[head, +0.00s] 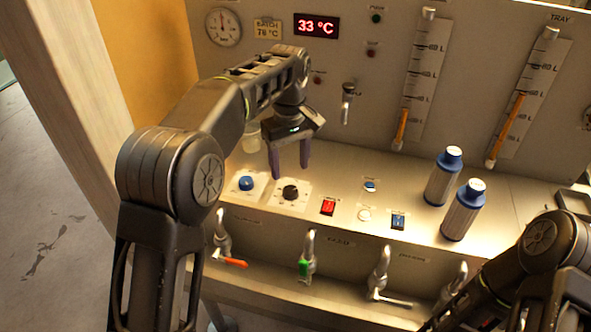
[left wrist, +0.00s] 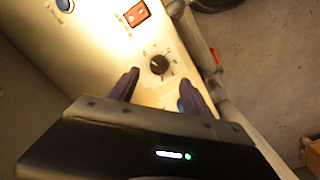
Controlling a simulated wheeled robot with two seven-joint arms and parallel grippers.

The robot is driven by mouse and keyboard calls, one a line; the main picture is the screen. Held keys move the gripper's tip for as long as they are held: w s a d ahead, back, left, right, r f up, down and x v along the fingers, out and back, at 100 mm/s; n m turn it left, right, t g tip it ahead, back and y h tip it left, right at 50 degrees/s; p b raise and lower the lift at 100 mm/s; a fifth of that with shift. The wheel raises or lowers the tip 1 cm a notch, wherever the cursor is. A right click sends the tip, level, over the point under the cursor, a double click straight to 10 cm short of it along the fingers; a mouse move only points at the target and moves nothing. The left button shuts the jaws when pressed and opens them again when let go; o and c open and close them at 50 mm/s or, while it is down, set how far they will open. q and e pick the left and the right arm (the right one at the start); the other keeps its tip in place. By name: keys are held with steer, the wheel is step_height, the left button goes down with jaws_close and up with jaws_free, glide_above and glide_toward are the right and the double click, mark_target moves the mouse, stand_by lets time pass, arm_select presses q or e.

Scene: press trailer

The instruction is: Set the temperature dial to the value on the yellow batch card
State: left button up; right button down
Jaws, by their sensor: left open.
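The yellow batch card (head: 267,29) is on the back panel and seems to read 78 °C, though its last digit is small. The red display (head: 317,26) beside it reads 33 °C. A black dial (head: 290,192) sits on a white plate on the counter; its marks are too small to read. It also shows in the left wrist view (left wrist: 160,64), with ticks around it. My left gripper (head: 290,173) points down above the black dial, open, its fingers apart and apparently not touching it. My right arm shows at lower right; its gripper is out of view.
A blue knob (head: 246,183) is left of the dial, and a red rocker switch (head: 328,207) is right of it. Several taps (head: 308,255) line the front face below.

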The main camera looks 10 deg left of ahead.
mark_target(290, 190)
arm_select(q)
steer(key=shift+w+r, duration=0.1)
steer(key=shift+w, duration=0.15)
steer(key=shift+s+r, duration=0.1)
steer(key=shift+s, duration=0.15)
steer(key=shift+w+f, duration=0.15)
steer(key=shift+f, duration=0.25)
steer(key=shift+f+p, duration=0.55)
steer(key=shift+f, duration=3.05)
steer(key=shift+c, duration=0.5)
jaws_close()
